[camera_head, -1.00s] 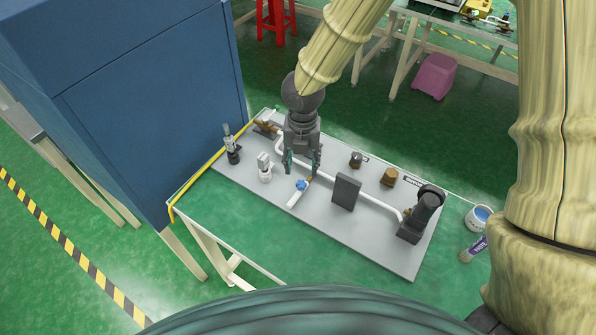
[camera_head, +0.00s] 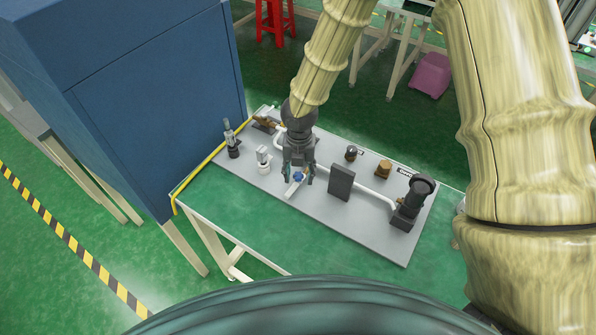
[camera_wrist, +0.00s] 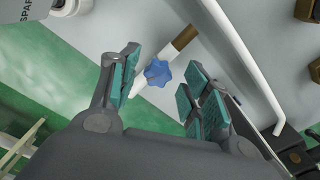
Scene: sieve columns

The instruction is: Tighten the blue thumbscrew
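The blue thumbscrew (camera_head: 298,177) is a small star-shaped knob on a white fitting with a brown end, on the grey board (camera_head: 350,220). In the wrist view the thumbscrew (camera_wrist: 158,73) sits between my two teal-padded fingers, nearer the left one, with clear gaps on both sides. My gripper (camera_head: 298,179) is open and empty, pointing down over the thumbscrew; it also shows in the wrist view (camera_wrist: 160,90). I cannot tell the exact height between the fingertips and the thumbscrew.
A dark upright block (camera_head: 340,182) stands close to the right of my gripper. A white-and-grey fitting (camera_head: 263,160) stands to the left. A white pipe (camera_head: 377,197) runs along the board to a dark device (camera_head: 411,203). A blue cabinet (camera_head: 150,100) rises at the left.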

